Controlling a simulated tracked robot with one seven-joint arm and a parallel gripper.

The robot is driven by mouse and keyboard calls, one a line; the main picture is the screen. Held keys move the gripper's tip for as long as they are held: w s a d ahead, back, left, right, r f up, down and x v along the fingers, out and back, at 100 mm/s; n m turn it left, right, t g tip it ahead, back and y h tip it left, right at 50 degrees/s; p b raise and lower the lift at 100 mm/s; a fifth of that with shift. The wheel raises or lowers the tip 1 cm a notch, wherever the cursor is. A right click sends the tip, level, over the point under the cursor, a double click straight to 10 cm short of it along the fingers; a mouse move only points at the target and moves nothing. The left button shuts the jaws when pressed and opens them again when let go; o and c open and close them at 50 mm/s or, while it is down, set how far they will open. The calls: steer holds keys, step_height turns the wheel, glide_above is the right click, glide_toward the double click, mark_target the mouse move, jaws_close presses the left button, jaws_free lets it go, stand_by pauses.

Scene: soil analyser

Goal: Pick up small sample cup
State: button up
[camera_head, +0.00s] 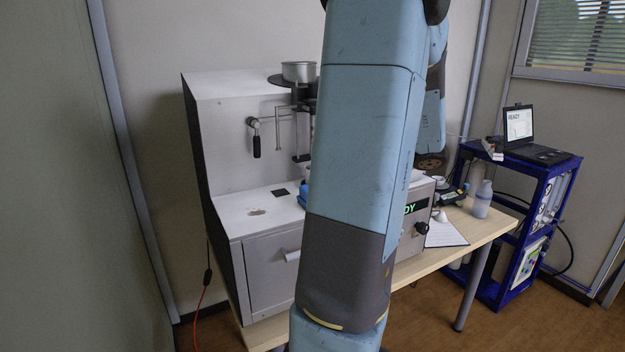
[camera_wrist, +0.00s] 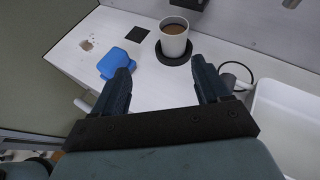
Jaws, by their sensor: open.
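A small white cup (camera_wrist: 174,42) with brown soil in it stands upright on a round black pad (camera_wrist: 174,58) in the wrist view. My gripper (camera_wrist: 163,70) is open and empty, with its two dark fingers pointing toward the cup. The cup is ahead of the fingertips, nearer the right finger, with no visible contact. In the head view my arm covers the area around the cup, and I cannot make out my fingers there.
A blue object (camera_wrist: 116,62) lies left of the cup, close to the left finger. A dark square (camera_wrist: 137,34) and spilled soil (camera_wrist: 87,45) are on the white surface. A white tray (camera_wrist: 288,125) is at right. The analyser (camera_head: 225,150) carries a metal pan (camera_head: 299,71).

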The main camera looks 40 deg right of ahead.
steer(key=shift+s+d+f+m+t+h, duration=0.1)
steer(key=shift+s+d+m+t+h, duration=0.15)
steer(key=shift+d, duration=0.25)
steer(key=shift+s+d+f+m+t+h, duration=0.1)
steer(key=shift+s+d+m, duration=0.05)
steer(key=shift+d+m, duration=0.3)
steer(key=shift+w+d+f, duration=0.1)
steer(key=shift+w, duration=0.1)
steer(key=x, duration=0.8)
steer(key=shift+r+x, duration=0.15)
steer(key=shift+x, duration=1.15)
steer(key=shift+r+x, duration=0.15)
steer(key=shift+x, duration=1.15)
steer(key=shift+w, duration=0.1)
steer(key=shift+c, duration=0.2)
steer(key=c, duration=1)
steer(key=shift+c, duration=0.2)
steer(key=shift+r, duration=0.25)
